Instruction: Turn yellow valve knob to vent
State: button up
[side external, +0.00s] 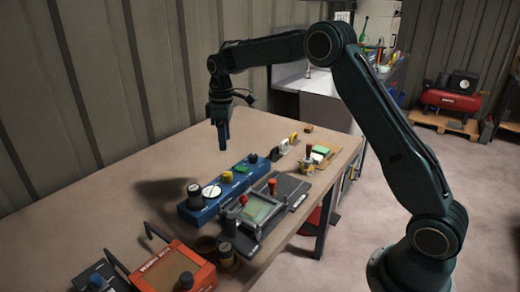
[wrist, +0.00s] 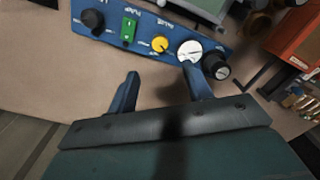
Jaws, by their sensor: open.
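A yellow valve knob (wrist: 160,45) sits on a blue panel (wrist: 62,26), between a green switch (wrist: 129,30) and a white dial (wrist: 190,50). In the side view the yellow knob (side external: 227,177) is small, and its pointing direction is too small to tell. Black knobs stand at both ends of the panel (side external: 201,217). My gripper (wrist: 160,82) is open and empty, fingers apart, with the right fingertip near the white dial in the picture. In the side view my gripper (side external: 223,148) hangs above the table behind the panel, apart from it.
A black device with red knobs and a greenish screen (side external: 262,209) stands close in front of the panel. An orange box (side external: 172,267) is at the near end of the table. Small tools and a green block (side external: 321,150) lie farther off. The table's left side is clear.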

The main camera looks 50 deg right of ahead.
notch_tip(320, 180, up, 2)
dwell(0.5)
jog(key=s+a+r+m+t, duration=0.2)
jog(key=s+r, duration=0.4)
jog(key=s, duration=0.3)
jog(key=s+a+r+m+t, duration=0.1)
jog(key=s+a+r+m, duration=0.15)
jog(key=s+r, duration=0.55)
jog(key=s+a+f+m+t, duration=0.1)
jog(key=s+f, duration=0.2)
jog(key=s, duration=0.7)
jog(key=s+a+f+m+t, duration=0.1)
jog(key=s+f, duration=0.2)
jog(key=s, duration=0.7)
jog(key=shift+t, duration=0.4)
